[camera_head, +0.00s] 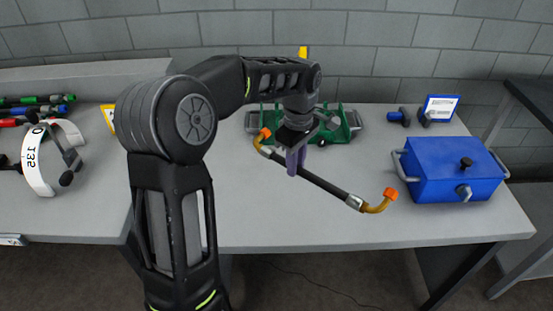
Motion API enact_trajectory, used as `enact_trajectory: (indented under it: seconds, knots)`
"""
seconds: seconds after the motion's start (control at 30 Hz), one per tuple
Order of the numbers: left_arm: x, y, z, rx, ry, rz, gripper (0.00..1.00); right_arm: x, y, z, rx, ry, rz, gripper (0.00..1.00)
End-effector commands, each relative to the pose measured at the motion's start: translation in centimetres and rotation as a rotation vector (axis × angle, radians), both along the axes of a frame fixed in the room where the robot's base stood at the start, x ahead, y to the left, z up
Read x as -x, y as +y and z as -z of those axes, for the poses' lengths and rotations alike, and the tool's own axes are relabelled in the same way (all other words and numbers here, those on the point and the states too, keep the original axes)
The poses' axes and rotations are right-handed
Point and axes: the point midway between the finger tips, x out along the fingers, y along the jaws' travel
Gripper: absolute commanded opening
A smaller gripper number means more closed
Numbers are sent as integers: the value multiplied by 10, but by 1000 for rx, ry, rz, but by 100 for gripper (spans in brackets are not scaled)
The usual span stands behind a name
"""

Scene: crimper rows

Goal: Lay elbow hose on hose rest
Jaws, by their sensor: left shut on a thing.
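The elbow hose (328,185) is a black hose with bent brass ends and orange caps. It slants across the middle of the table from upper left to lower right. My left gripper (296,163) is shut on it nearer its far-left end, and it appears to be held above the table. A green holder with grey ends (346,124), which looks like the hose rest, stands behind the hose. My left gripper and wrist hide part of it. My right gripper is not in view.
A blue box with side handles (456,175) stands at the right. Dark blue and black parts (399,116) and a blue-framed card (441,107) are behind it. A white labelled ring (38,160) and several coloured tools (38,101) lie at the left. The table front (300,225) is clear.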

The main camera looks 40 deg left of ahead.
Motion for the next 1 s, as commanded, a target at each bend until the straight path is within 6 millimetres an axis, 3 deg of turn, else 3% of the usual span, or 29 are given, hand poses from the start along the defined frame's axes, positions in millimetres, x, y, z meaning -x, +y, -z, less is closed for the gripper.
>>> enact_trajectory:
  seconds: [0.3, 0.5, 0.63, 1.0]
  knots:
    - [-22, -90, -8, -6, -9, 1018, 0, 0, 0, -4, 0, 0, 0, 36]
    - [-25, -123, -10, -12, -6, 1412, 0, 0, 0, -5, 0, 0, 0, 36]
    - [-26, -129, -10, -13, -3, 1503, 0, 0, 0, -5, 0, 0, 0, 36]
    - [-26, -129, -10, -13, -3, 1510, 0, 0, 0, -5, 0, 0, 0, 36]
